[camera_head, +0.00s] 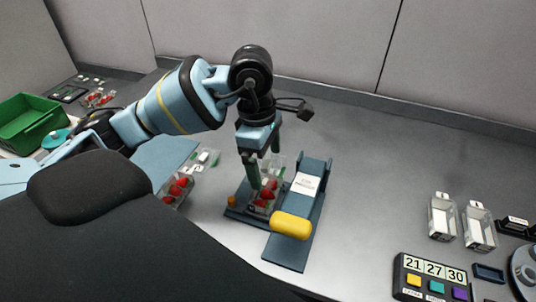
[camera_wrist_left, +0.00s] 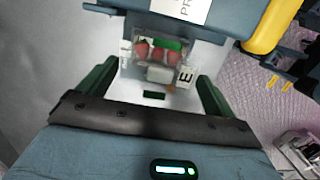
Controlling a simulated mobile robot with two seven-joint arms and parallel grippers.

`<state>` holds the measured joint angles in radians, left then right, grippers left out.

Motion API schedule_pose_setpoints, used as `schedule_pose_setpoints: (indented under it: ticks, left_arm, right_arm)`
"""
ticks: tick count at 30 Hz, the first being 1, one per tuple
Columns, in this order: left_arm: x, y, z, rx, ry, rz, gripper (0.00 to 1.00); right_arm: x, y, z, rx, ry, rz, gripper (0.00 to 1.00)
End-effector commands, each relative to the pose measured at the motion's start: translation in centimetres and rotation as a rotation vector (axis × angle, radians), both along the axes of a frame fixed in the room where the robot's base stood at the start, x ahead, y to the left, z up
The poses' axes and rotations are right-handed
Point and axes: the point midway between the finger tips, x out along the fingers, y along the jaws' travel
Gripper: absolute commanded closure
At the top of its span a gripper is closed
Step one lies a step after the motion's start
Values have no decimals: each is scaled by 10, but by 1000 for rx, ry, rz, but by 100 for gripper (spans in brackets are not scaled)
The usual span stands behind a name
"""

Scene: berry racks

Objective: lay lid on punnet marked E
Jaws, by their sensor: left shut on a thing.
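The punnet marked E (camera_wrist_left: 158,52) holds red strawberries and sits in the blue fixture; its white E label faces my left wrist camera. In the head view this clear punnet (camera_head: 264,197) stands below my left gripper (camera_head: 263,168). The gripper points down, its dark green fingers spread wide at either side in the wrist view (camera_wrist_left: 153,88). It is shut on a clear, thin thing that appears to be the lid, hard to make out against the punnet. I cannot tell whether lid and punnet touch. My right gripper is not in view.
The blue fixture (camera_head: 283,250) has a yellow handle (camera_head: 291,225) at its front. Another strawberry punnet (camera_head: 176,188) stands to its left. A green crate (camera_head: 22,126) is at far left. Empty clear containers (camera_head: 443,217) and a number panel (camera_head: 433,280) are at right. The counter between is clear.

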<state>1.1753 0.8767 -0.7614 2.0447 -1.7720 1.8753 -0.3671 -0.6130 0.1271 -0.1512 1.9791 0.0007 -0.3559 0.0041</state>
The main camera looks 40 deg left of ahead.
Motion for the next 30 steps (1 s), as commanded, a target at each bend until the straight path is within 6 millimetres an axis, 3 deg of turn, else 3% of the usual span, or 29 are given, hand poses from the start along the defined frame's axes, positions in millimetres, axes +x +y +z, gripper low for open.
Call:
schedule_pose_setpoints:
  ticks: [14,30]
  left_arm:
    - [-1,0,-9,1,2,0,30]
    - [-1,0,-53,1,4,0,30]
  right_arm:
    - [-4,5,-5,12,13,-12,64]
    - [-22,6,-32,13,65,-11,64]
